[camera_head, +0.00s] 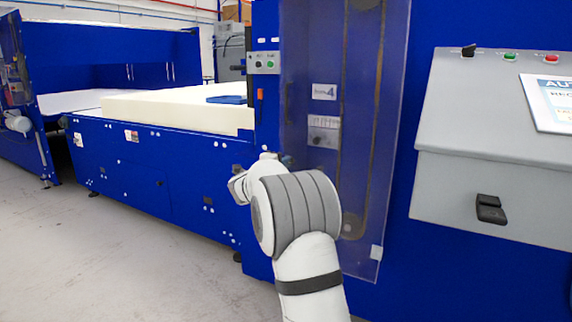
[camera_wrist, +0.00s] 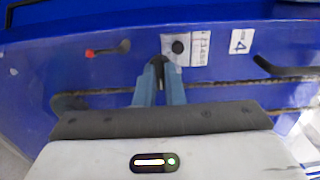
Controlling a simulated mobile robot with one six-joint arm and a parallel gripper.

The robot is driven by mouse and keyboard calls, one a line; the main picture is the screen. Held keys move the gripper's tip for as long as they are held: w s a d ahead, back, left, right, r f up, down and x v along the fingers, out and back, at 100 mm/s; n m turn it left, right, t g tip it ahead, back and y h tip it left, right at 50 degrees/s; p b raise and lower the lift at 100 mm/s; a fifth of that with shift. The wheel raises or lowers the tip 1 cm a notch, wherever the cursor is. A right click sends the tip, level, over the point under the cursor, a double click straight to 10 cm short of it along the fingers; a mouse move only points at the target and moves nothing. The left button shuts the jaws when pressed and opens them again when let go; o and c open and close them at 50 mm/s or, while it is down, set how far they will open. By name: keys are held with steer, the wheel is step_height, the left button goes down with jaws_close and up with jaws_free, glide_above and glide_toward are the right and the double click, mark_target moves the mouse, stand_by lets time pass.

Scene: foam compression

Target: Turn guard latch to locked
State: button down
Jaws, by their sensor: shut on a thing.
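The guard is a tinted clear panel (camera_head: 375,190) on the blue machine. It carries a pale latch plate (camera_head: 323,128) with a black round knob, also seen in the wrist view (camera_wrist: 178,46). My gripper (camera_wrist: 159,64) has its two blue-grey fingers close together at the near edge of this plate. They are shut on a small dark piece, which looks like the guard latch handle; the fingers hide most of it. I cannot tell its turn angle. In the head view my own wrist hides the fingertips.
A red-tipped black lever (camera_wrist: 107,50) sits beside the plate in the wrist view, and a black handle (camera_wrist: 285,68) lies at right. A grey control console (camera_head: 490,140) stands right of the guard. A foam block (camera_head: 180,108) lies at left. Floor (camera_head: 120,245) at left is clear.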

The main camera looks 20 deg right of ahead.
steer(key=shift+a+r+n+p, duration=0.1)
steer(key=shift+n+p, duration=8.7)
steer(key=shift+p, duration=1.45)
steer(key=c, duration=1.5)
jaws_free()
steer(key=shift+s, duration=0.1)
steer(key=v, duration=0.7)
steer(key=shift+s+a, duration=0.15)
steer(key=shift+a, duration=0.15)
